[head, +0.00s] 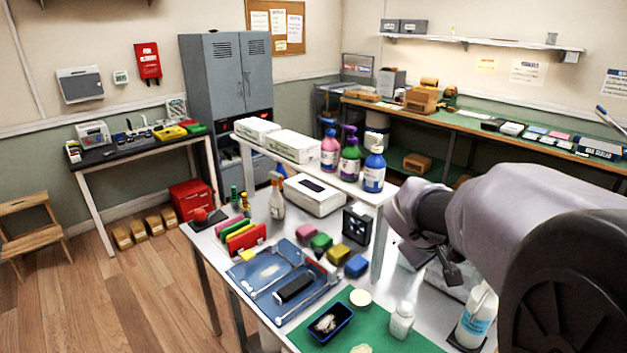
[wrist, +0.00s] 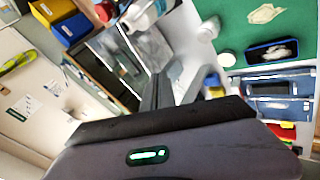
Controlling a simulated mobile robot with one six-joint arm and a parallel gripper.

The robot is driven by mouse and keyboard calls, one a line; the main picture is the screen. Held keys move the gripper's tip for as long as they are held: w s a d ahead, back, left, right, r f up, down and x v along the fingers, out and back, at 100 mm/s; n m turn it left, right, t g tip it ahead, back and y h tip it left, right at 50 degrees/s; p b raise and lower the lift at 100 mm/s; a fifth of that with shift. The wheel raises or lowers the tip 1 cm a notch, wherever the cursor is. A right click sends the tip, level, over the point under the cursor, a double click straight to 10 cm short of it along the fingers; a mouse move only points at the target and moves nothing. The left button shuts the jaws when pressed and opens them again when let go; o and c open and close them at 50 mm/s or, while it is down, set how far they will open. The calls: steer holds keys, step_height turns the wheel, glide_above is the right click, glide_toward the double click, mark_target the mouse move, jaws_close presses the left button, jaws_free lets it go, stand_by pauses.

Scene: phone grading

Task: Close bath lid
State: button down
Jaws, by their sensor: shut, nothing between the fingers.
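A low grey-white box that looks like the bath (head: 425,288) stands at the right of the white table in the head view. My arm and gripper (head: 452,276) cover much of it. In the wrist view, grey metallic panels (wrist: 128,52) show beyond the fingers. They may be the bath and its lid, but I cannot tell how far the lid is open. My gripper (wrist: 160,76) is shut and empty, and I cannot tell whether it touches the panels.
A white bottle with a blue label (head: 477,318) stands close to my arm. A white jar (head: 401,321) and a blue tray (head: 331,323) stand on the green mat (head: 378,338). A small black fan unit (head: 357,226) and pump bottles (head: 349,158) stand behind.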

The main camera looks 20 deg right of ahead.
steer(key=w+d+f+n, duration=0.2)
steer(key=w+d+f, duration=0.2)
steer(key=d, duration=0.4)
steer(key=w+d+f+n+h, duration=0.1)
steer(key=w+d+f, duration=0.3)
steer(key=d, duration=0.5)
steer(key=shift+w+d+f+n+h, duration=0.25)
steer(key=shift+f+n, duration=0.35)
steer(key=shift+f, duration=0.35)
steer(key=shift+s+r, duration=0.1)
steer(key=p, duration=0.1)
steer(key=d+r+p, duration=0.1)
steer(key=p, duration=0.1)
steer(key=shift+w+d, duration=0.1)
steer(key=shift+w, duration=0.2)
